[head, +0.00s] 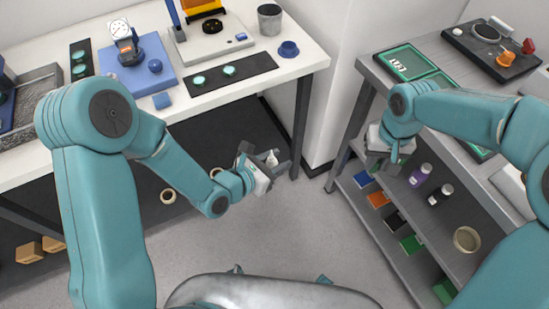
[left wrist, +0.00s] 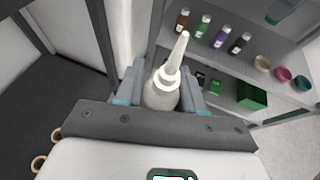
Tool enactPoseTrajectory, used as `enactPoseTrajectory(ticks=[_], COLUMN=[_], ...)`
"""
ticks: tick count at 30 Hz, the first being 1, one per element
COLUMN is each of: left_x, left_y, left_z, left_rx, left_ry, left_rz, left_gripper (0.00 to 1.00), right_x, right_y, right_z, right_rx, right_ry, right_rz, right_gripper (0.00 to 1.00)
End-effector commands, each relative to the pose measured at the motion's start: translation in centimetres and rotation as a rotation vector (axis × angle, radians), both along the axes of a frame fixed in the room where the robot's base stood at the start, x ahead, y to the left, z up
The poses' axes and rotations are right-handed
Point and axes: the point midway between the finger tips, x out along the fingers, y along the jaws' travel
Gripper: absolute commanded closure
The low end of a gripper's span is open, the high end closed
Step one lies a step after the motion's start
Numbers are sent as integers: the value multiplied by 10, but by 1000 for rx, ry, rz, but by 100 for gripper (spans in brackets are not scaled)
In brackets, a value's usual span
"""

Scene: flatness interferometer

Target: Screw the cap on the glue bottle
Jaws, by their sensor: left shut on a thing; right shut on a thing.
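My left gripper (head: 276,168) is shut on the white glue bottle (head: 271,158) and holds it in the air between the two benches. In the left wrist view the bottle (left wrist: 161,93) sits between the fingers, with its bare, cone-shaped nozzle (left wrist: 174,58) pointing up and slightly right. No cap is on the nozzle. My right gripper (head: 386,162) is at the right bench's front edge, above the lower shelf, well apart from the bottle. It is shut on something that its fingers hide. I cannot make out the cap in either view.
The right bench's shelf holds a purple bottle (head: 420,175), a black bottle (head: 440,194) and a tan bowl (head: 467,239). The left white bench (head: 308,58) carries a blue fixture (head: 137,68) and instruments. Open floor (head: 300,230) lies between the benches.

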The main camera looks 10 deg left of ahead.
Motion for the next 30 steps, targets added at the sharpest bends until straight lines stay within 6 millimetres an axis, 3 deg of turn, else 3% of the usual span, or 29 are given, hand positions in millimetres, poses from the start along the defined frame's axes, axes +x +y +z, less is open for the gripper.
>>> enactPoseTrajectory(ticks=[4, 7, 11, 20, 24, 30], left_x=[0, 0, 0, 0, 0, 0], left_y=[0, 0, 0, 0, 0, 0], left_z=[0, 0, 0, 0, 0, 0], left_rx=[0, 0, 0, 0, 0, 0], left_ry=[0, 0, 0, 0, 0, 0], left_rz=[1, 1, 1, 1, 1, 1], left_gripper=[100, 100, 100, 100, 100, 100], right_x=[-6, 2, 13, 24, 18, 2], right_y=[-3, -2, 25, 125, 177, 229], right_z=[3, 17, 33, 71, 84, 91], right_rx=[-1, -2, -3, -4, -4, -5], right_ry=[-2, -5, -5, -5, -5, -4], right_rz=[55, 109, 207, 460, 560, 666], right_gripper=[100, 100, 100, 100, 100, 100])
